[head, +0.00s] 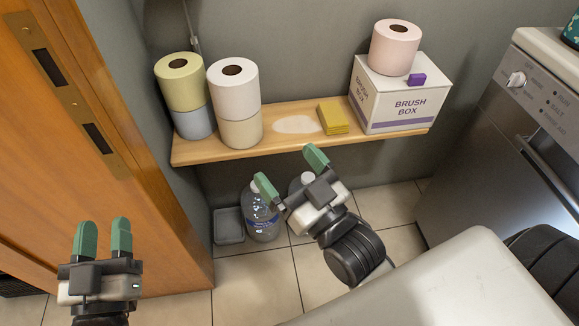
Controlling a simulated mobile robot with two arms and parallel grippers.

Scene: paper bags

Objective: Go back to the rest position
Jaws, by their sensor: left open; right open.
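My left gripper (102,238) is at the lower left, in front of the wooden door, with its green fingertips pointing up. It is open with a narrow gap and holds nothing. My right gripper (290,172) is near the middle, just in front of and below the shelf's front edge in the picture. Its green fingers are spread wide and empty. It partly hides the bottles on the floor.
A wooden shelf (200,152) bears stacked paper rolls (233,92), a yellow sponge stack (333,118) and a brush box (400,98) with a pink roll (395,48) on top. A bottle (262,215) and grey tray (228,226) stand below. A steel appliance (480,140) is right.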

